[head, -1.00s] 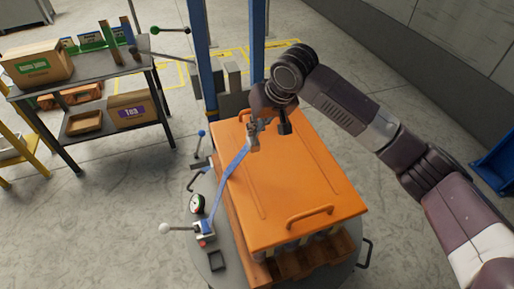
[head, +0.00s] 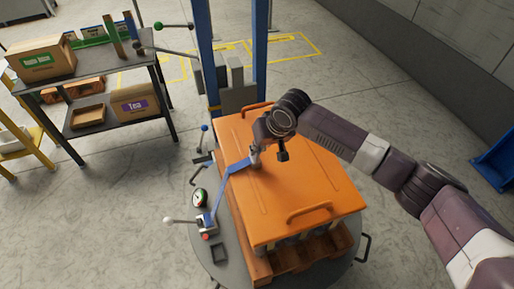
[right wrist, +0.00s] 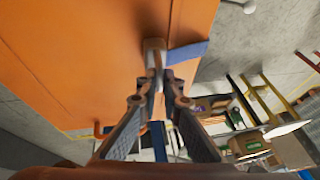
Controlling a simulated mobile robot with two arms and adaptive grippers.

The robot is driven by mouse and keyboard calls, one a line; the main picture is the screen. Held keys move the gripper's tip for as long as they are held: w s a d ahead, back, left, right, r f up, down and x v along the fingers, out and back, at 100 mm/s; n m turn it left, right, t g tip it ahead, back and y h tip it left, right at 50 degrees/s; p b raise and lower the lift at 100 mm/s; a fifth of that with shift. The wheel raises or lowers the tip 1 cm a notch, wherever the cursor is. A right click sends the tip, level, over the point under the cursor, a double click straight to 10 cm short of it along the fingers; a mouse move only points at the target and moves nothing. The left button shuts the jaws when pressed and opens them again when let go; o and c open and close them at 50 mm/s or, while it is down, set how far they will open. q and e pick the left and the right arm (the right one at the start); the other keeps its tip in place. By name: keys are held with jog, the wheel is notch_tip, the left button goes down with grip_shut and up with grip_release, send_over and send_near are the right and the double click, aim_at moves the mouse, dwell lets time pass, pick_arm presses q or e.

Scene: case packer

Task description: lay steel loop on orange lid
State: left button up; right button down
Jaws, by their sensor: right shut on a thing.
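The orange lid (head: 290,190) covers a crate on a round grey table; it also shows in the right wrist view (right wrist: 80,60). A blue strap (head: 226,184) runs from a lever clamp (head: 206,224) up over the lid's left edge. The steel loop (right wrist: 153,46) is at the strap's end, close over the lid. I cannot tell whether it touches. My right gripper (right wrist: 154,75) is shut on the loop. In the head view, my right gripper (head: 256,152) is above the lid's left half and its wrist partly hides it. My left gripper is out of view.
The lid has a near handle (head: 309,212) and a far handle (head: 257,107). Blue posts (head: 259,60) stand behind it. A dial gauge (head: 200,197) and a white-knobbed lever (head: 168,220) are at the table's left. A shelf with boxes (head: 137,102) stands at the far left.

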jog(key=c, duration=2.1)
grip_release()
jog(key=shift+f, duration=0.1)
jog(key=b+v, duration=0.2)
jog(key=v, duration=1)
